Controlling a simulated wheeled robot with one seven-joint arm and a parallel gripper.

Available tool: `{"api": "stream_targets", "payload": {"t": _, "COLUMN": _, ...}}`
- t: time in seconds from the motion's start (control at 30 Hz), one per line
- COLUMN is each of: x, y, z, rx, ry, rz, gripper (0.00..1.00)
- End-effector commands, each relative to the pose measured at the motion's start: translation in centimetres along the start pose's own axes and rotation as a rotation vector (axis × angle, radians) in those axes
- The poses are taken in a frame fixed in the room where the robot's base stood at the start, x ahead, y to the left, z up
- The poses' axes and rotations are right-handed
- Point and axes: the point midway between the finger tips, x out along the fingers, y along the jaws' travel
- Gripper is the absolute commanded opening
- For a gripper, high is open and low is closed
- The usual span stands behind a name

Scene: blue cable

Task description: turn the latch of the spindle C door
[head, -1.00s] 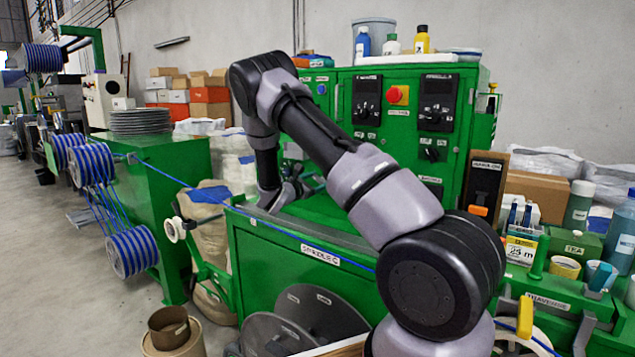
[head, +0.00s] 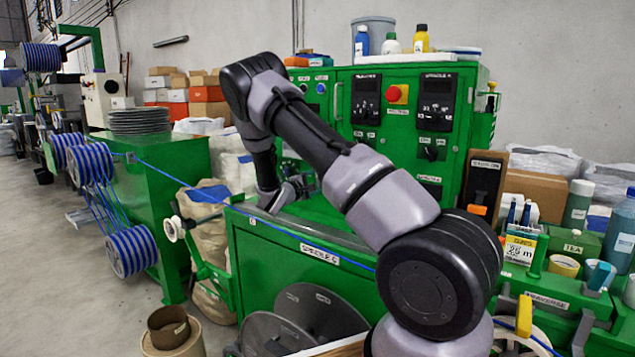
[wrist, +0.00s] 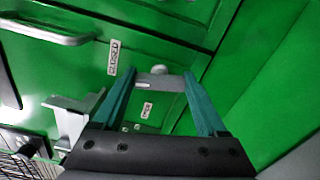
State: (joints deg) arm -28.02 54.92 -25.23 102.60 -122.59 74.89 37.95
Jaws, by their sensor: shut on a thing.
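In the wrist view, my gripper (wrist: 158,82) has its two teal fingers on either side of a small grey latch (wrist: 158,80) on a green door (wrist: 180,25). The latch lies across the gap between the fingertips, with a round pale knob just beyond it. A "CLOSED" label (wrist: 114,57) is to its upper left. A second small label (wrist: 147,109), apparently "OPEN", is below it. In the head view, a "SPINDLE C" label (head: 320,254) is on the green cabinet in front. The latch is not visible there, and my arm hides part of the area.
In the wrist view, a grey bar handle (wrist: 55,36) is at upper left and a grey bracket (wrist: 75,115) is left of the fingers. In the head view, a blue cable (head: 180,178) runs over the cabinet. A control panel (head: 400,115) stands behind my arm.

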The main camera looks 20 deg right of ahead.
Motion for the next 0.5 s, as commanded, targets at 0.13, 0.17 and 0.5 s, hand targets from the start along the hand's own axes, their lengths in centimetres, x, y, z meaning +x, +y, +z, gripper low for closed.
{"api": "stream_targets", "payload": {"t": 0.13, "x": -0.02, "y": -0.09, "z": -0.01, "rx": 0.093, "ry": 0.0, "rz": -0.001, "gripper": 0.19}}
{"api": "stream_targets", "payload": {"t": 0.17, "x": -0.02, "y": -0.1, "z": -0.01, "rx": 0.11, "ry": 0.0, "rz": -0.001, "gripper": 0.19}}
{"api": "stream_targets", "payload": {"t": 0.5, "x": -0.02, "y": -0.17, "z": -0.01, "rx": 0.218, "ry": 0.0, "rz": -0.001, "gripper": 0.19}}
